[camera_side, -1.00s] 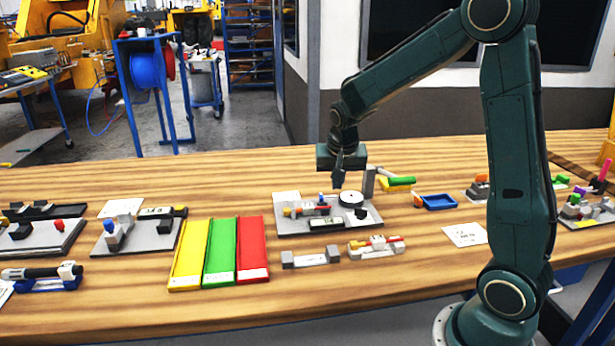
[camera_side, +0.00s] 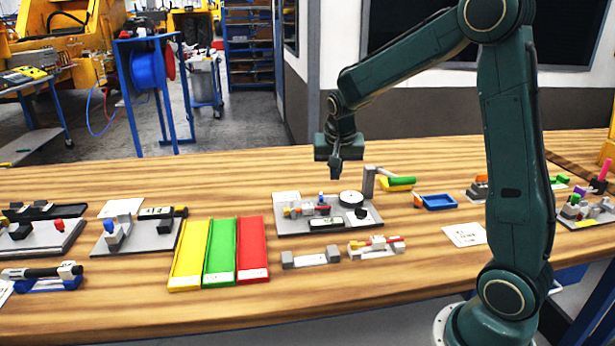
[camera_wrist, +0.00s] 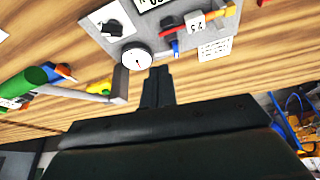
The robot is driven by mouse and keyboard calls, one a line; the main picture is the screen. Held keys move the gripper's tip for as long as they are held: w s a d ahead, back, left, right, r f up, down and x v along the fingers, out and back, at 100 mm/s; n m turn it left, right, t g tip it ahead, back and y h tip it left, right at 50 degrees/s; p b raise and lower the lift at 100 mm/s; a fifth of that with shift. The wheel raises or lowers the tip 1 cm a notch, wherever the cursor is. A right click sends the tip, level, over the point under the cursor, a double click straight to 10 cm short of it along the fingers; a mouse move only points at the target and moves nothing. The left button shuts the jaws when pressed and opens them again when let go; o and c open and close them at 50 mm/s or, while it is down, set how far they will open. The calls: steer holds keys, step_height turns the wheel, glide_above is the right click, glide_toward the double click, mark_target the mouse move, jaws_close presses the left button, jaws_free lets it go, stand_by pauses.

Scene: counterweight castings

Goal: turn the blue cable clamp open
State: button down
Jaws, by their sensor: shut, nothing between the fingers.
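A small blue upright piece (camera_side: 321,198), which looks like the blue cable clamp, stands on the grey plate (camera_side: 287,227) in mid-table. In the wrist view the blue piece (camera_wrist: 176,46) sits beside a red and yellow bar, just beyond my fingertips. Its exact turn is too small to tell. My gripper (camera_side: 336,175) is shut and empty, pointing down above the back of the plate, apart from the blue piece. In the wrist view my shut fingers (camera_wrist: 160,72) are near the white round dial (camera_wrist: 137,58).
A grey post with a green handle (camera_side: 400,181) stands right of the plate, with a blue tray (camera_side: 440,202) beyond. Yellow, green and red trays (camera_side: 251,250) lie left. Grey blocks (camera_side: 311,259) lie in front. Bare wood lies behind the plate.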

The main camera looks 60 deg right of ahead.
mark_target(333, 197)
steer(key=shift+f, duration=0.15)
steer(key=shift+x, duration=4.8)
steer(key=shift+d, duration=0.1)
steer(key=shift+w+d, duration=0.3)
steer(key=shift+d, duration=0.3)
